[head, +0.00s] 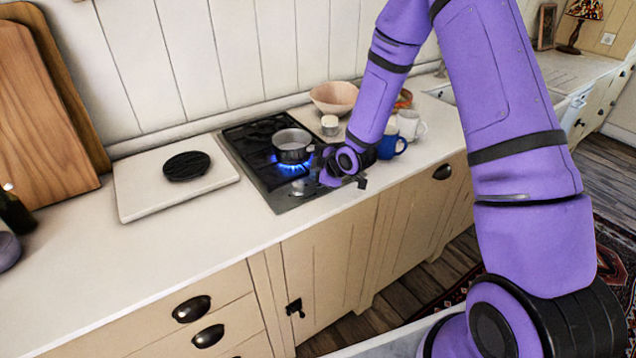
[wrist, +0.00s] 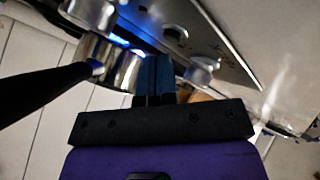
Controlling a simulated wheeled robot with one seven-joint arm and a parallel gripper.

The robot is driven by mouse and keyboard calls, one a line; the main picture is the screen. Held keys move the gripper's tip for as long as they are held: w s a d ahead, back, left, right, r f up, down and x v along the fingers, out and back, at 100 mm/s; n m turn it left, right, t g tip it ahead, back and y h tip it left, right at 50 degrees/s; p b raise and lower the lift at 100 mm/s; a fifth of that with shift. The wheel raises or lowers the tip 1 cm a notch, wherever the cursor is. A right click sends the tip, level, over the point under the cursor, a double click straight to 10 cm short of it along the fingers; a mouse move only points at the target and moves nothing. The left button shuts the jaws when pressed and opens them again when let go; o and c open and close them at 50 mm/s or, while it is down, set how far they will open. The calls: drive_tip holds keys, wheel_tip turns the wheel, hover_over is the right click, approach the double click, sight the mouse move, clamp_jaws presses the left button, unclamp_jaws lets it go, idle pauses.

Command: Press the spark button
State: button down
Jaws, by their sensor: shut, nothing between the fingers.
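The gas hob (head: 262,178) is set into the counter, with a lit blue flame under a metal saucepan (head: 291,142). My gripper (wrist: 155,62) is shut and empty, its two fingers together in the wrist view. It is over the front part of the hob, close to the control panel (wrist: 208,32). Two round knobs show on the panel in the wrist view, one (wrist: 175,33) farther along and one (wrist: 203,68) just right of my fingers. I cannot make out the spark button for certain; my fingers hide part of the panel. Contact cannot be told.
The saucepan's dark handle (wrist: 45,97) extends left in the wrist view, close to my gripper. Blue mug (head: 391,146), white mug (head: 410,125), lidded jar (head: 330,125) and bowl (head: 334,97) stand right of the hob. A white board (head: 135,190) with a black trivet (head: 187,165) lies left.

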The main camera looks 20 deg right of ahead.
drive_tip(key=shift+r, duration=0.1)
drive_tip(key=shift+r, duration=2.9)
drive_tip(key=s+d+r+m+g+h, duration=0.1)
drive_tip(key=s+d+r+m+h, duration=0.2)
drive_tip(key=s+r, duration=0.6)
drive_tip(key=s+d+r+m+h, duration=0.2)
drive_tip(key=s+d+r+m, duration=0.2)
drive_tip(key=r, duration=0.9)
drive_tip(key=s+r+m+g, duration=0.1)
drive_tip(key=s+r+m, duration=0.2)
drive_tip(key=s, duration=0.8)
drive_tip(key=s+r+m+g, duration=0.1)
drive_tip(key=s+r+m, duration=0.3)
drive_tip(key=s, duration=0.8)
drive_tip(key=shift+s+r+y, duration=0.3)
drive_tip(key=shift+y, duration=0.1)
